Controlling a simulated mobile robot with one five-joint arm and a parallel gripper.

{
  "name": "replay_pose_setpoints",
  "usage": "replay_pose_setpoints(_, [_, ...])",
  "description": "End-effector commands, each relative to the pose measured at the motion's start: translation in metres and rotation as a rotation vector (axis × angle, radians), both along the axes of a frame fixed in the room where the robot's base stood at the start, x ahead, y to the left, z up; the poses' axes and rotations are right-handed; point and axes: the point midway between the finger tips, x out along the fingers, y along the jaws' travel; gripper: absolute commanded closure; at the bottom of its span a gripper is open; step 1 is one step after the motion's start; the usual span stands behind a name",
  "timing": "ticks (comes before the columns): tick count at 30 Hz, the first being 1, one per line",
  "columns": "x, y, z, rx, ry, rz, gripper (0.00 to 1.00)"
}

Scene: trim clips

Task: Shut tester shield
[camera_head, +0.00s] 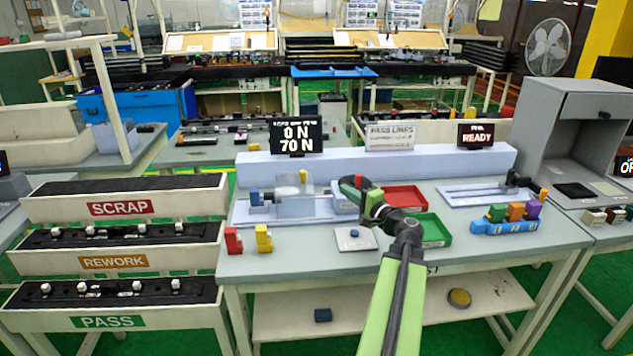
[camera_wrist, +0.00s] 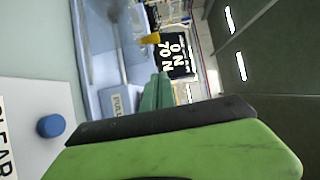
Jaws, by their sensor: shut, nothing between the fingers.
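The tester (camera_head: 255,213) is a pale blue-grey fixture at the left of the bench. Its clear shield (camera_head: 305,207) shows as a see-through box on it; I cannot tell how far it is open. My gripper (camera_head: 350,185) is shut and empty, just right of the shield, over the tester's right end. In the wrist view, the green fingers (camera_wrist: 156,92) are together near a plate labelled PULL (camera_wrist: 119,102). The clear shield (camera_wrist: 104,45) lies beyond. Whether the fingers touch anything is hidden.
A display (camera_head: 297,135) reads 0 N and 70 N behind the tester. A plate with a blue button (camera_head: 354,233) lies in front. Red (camera_head: 403,197) and green (camera_head: 432,232) trays sit to the right. Red (camera_head: 233,240) and yellow (camera_head: 263,238) blocks stand at the front left.

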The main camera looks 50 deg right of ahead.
Motion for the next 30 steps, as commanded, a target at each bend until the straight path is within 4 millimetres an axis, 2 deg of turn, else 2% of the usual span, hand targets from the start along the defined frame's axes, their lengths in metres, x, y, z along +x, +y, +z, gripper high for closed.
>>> replay_pose_setpoints(5, [0.013,-0.002,0.0,0.0,0.001,0.003,1.0])
replay_pose_setpoints(18, [0.105,-0.018,0.0,-0.001,0.002,0.006,1.0])
replay_pose_setpoints(24, [0.127,0.003,0.0,-0.001,0.002,0.007,1.0])
replay_pose_setpoints(30, [0.134,0.007,0.0,-0.001,0.002,0.004,1.0])
